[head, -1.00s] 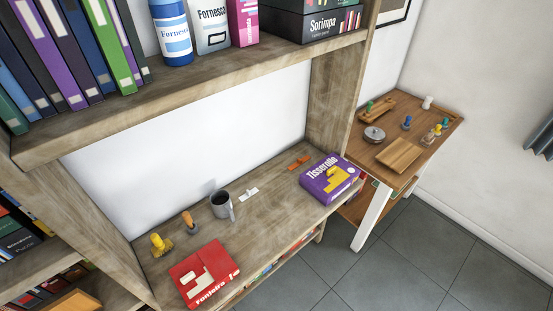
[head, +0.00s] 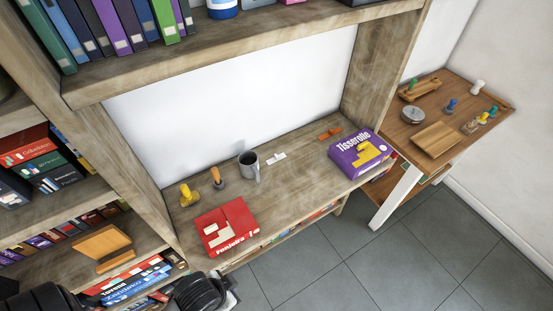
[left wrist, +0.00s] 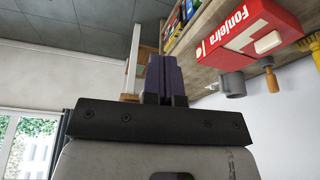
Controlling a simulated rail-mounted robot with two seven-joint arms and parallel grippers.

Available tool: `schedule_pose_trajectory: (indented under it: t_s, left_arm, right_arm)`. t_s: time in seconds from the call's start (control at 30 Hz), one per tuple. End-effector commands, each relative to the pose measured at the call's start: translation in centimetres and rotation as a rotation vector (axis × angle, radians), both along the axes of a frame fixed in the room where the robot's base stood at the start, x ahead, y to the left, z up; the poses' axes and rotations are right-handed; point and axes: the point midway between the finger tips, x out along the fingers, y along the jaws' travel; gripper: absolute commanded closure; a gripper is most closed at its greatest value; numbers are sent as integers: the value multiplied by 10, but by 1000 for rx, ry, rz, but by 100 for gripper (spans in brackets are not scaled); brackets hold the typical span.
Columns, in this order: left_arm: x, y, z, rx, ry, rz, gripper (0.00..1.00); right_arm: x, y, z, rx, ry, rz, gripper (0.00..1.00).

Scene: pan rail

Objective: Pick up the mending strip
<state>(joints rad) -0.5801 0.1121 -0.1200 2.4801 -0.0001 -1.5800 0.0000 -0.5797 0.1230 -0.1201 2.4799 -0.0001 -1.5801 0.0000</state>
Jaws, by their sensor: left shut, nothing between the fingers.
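I cannot tell for sure which item is the mending strip. A small flat orange piece (head: 330,134) lies at the back right of the shelf board, and a small flat white piece (head: 279,158) lies right of the grey mug (head: 248,164). Both are too small to make out in detail. My left gripper (left wrist: 166,75) shows in the left wrist view with its dark fingers together and nothing held. It is apart from the shelf items. My right gripper is not in view.
A red box (head: 227,227) lies at the shelf's front left, near a yellow-handled stamp (head: 188,195) and an orange-handled tool (head: 216,178). A purple box (head: 360,153) lies at the right end. A side table (head: 470,95) stands right.

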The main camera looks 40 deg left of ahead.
Motion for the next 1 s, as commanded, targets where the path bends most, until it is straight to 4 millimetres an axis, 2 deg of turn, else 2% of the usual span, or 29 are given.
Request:
schedule_pose_trajectory:
  t_s: [0.4,0.83,1.0]
  left_arm:
    - [0,1,0,4,-1,-3,99]
    - [0,4,0,13,0,-8,58]
    - [0,3,0,12,-1,-8,57]
  right_arm:
    - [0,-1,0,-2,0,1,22]
    - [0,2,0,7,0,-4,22]
    - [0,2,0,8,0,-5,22]
